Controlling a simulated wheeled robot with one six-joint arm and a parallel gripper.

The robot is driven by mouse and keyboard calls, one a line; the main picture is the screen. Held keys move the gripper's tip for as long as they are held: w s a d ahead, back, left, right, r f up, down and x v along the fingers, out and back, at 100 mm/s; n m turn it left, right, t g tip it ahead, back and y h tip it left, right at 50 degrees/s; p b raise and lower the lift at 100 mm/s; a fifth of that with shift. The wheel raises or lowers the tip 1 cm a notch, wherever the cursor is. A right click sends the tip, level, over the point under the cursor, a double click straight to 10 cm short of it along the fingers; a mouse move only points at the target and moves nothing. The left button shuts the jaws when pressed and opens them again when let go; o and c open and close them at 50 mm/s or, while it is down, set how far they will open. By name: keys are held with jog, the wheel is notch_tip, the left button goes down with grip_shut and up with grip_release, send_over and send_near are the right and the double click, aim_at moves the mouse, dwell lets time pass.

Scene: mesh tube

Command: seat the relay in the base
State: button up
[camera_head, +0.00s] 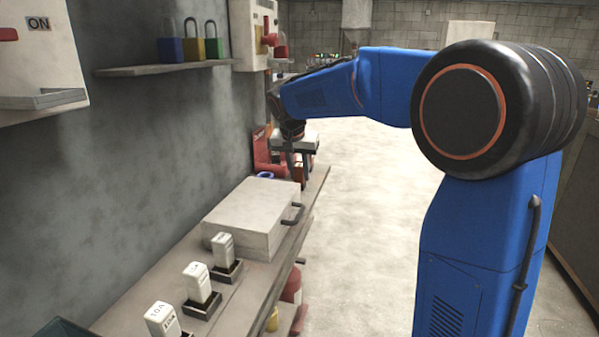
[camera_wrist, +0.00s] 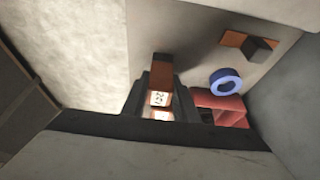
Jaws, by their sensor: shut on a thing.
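My gripper (camera_wrist: 161,84) shows in the wrist view, with its dark fingers on either side of an orange-brown relay (camera_wrist: 159,98) that bears a pale label. It is shut on the relay. In the head view my gripper (camera_head: 301,168) is at the far end of the bench, beyond the white box, and looks small there. In the wrist view a dark block stands on an orange-brown square (camera_wrist: 233,39) at the upper right, apart from the relay. I cannot tell whether this is the base. The relay's lower end is not clear.
A blue ring (camera_wrist: 226,82) and red parts (camera_wrist: 222,108) lie right of the gripper. A white box (camera_head: 252,216) with a handle stands on the bench (camera_head: 237,296). Pale labelled blocks (camera_head: 197,282) in dark holders are nearer. A wall shelf (camera_head: 170,68) carries padlocks. The wall borders the left.

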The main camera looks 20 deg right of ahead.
jog(key=o, duration=1.1)
jog(key=shift+f, duration=0.1)
jog(key=v, duration=1.2)
